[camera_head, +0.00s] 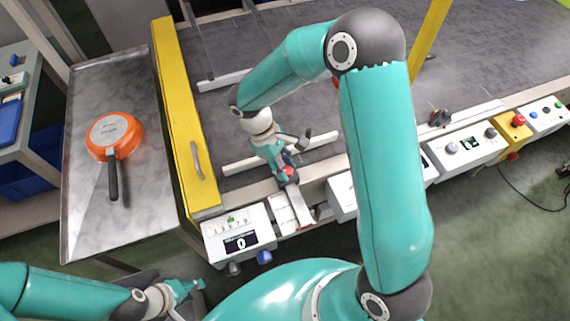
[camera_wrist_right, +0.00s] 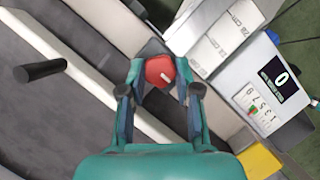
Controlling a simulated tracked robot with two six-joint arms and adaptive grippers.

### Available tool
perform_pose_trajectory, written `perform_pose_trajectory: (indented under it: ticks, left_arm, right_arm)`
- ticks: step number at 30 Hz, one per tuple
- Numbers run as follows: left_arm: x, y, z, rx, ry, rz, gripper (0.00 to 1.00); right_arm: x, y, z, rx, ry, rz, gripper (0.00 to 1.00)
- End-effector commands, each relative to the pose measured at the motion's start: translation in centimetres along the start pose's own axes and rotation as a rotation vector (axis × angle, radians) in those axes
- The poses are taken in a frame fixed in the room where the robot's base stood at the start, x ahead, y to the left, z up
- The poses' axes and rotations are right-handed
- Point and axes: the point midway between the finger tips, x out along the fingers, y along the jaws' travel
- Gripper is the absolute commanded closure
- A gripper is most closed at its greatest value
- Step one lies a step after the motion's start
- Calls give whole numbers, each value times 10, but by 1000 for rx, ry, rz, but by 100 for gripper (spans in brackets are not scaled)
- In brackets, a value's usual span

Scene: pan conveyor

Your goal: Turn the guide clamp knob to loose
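The guide clamp knob (camera_wrist_right: 160,72) is red with a short white mark and sits on a dark base on the conveyor's near rail. It also shows in the head view (camera_head: 289,171), partly hidden by my gripper. My right gripper (camera_head: 290,163) is over it. In the right wrist view the fingers (camera_wrist_right: 160,82) are apart, one on each side of the knob, with small gaps; I see no clear contact. My left gripper (camera_head: 188,292) is at the lower left of the head view, partly cut off, away from the knob.
A counter box (camera_head: 238,238) showing 0 stands left of the knob. A yellow guard with a handle (camera_head: 185,130) borders the conveyor (camera_head: 300,60). An orange pan (camera_head: 118,130) lies on the metal side table (camera_head: 90,215). Control boxes (camera_head: 467,145) line the edge to the right.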

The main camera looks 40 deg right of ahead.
Motion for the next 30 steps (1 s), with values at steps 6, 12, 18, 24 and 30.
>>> perform_pose_trajectory:
  ticks: [6,12,18,24,30]
  left_arm:
    - [2,-1,0,0,0,0,60]
    - [7,-3,0,0,0,0,60]
    - [7,-2,0,0,0,0,60]
    - [7,-2,0,0,0,0,60]
    - [7,-2,0,0,0,0,60]
  right_arm:
    - [1,0,-1,-15,1,7,100]
    - [-1,-1,0,-96,1,41,100]
    - [-1,-1,0,-95,1,40,59]
    - [-1,-1,-1,-95,1,40,42]
    - [-1,-1,-1,-95,1,40,42]
